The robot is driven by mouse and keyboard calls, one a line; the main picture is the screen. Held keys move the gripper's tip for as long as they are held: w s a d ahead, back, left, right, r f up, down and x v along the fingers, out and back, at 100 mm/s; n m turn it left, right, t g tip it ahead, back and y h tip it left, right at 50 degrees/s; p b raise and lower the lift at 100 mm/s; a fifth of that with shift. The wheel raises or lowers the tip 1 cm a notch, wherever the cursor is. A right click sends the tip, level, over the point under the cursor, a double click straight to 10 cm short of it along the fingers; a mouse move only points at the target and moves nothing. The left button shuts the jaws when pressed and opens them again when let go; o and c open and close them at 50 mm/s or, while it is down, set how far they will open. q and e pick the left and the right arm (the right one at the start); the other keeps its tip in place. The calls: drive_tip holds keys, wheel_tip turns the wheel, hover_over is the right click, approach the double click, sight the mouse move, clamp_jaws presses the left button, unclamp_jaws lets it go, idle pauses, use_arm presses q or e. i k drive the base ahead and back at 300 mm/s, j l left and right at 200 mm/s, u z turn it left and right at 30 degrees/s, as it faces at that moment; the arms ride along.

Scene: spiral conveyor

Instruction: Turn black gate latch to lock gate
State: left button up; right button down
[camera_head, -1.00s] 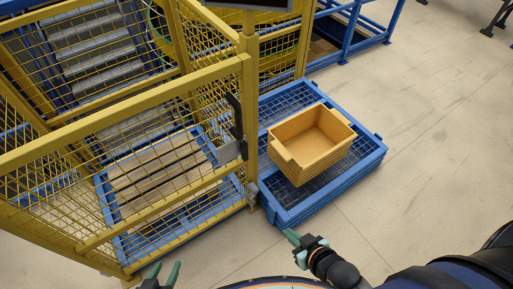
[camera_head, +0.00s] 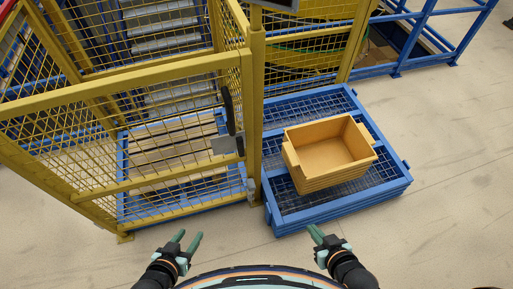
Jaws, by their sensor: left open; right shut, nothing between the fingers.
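The yellow mesh gate (camera_head: 120,78) stands in front of me, its right edge close beside the yellow post (camera_head: 257,100). The black latch (camera_head: 228,110) is a long upright handle on the gate's right edge, with a grey plate (camera_head: 224,145) beside its lower end. My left gripper (camera_head: 187,240) is open and empty, low in the view below the gate. My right gripper (camera_head: 316,236) is shut and empty, low in the view in front of the blue platform. Both are apart from the latch.
A blue mesh platform (camera_head: 390,190) right of the post bears a yellow-orange crate (camera_head: 312,181). Inside the cage, a wooden pallet (camera_head: 165,160) lies before grey rollers. A dark screen (camera_head: 275,4) shows at the top. Bare floor (camera_head: 455,140) lies at the right.

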sight(239, 139)
drive_tip(key=l, duration=1.65)
drive_tip(key=i, duration=0.1)
